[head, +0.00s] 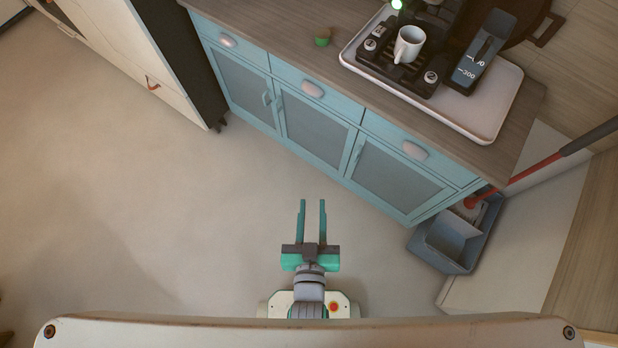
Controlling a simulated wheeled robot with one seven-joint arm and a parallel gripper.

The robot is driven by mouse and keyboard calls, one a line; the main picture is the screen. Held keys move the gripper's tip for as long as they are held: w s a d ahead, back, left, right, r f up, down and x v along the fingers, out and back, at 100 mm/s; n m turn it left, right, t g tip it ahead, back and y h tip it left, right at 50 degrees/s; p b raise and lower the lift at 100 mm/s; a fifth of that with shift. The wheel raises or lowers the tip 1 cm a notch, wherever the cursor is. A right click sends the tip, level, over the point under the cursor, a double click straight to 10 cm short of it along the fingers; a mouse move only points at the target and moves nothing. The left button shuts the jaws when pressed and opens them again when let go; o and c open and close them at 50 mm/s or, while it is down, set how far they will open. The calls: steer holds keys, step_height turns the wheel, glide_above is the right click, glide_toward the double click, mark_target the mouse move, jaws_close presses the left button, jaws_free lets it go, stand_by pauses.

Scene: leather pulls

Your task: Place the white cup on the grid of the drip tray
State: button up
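The white cup (406,47) stands upright on the dark slatted grid of the drip tray (386,65), at the front of a black coffee machine on the counter. Its handle points toward the lower left. My gripper (312,204) has two teal fingers, held apart with nothing between them. It is over the floor at the bottom middle of the head view, well away from the cup and the counter.
A white tray (478,122) lies under the machine, with a dark blue container (478,58) right of the cup. A small green and brown object (323,37) sits left on the wooden counter. Blue cabinets (318,130) front it; a grey-blue bucket (447,243) stands right. The floor between is clear.

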steer(key=v, duration=1)
steer(key=shift+a+t+y, duration=0.25)
steer(key=shift+t+y, duration=0.05)
stand_by(1.1)
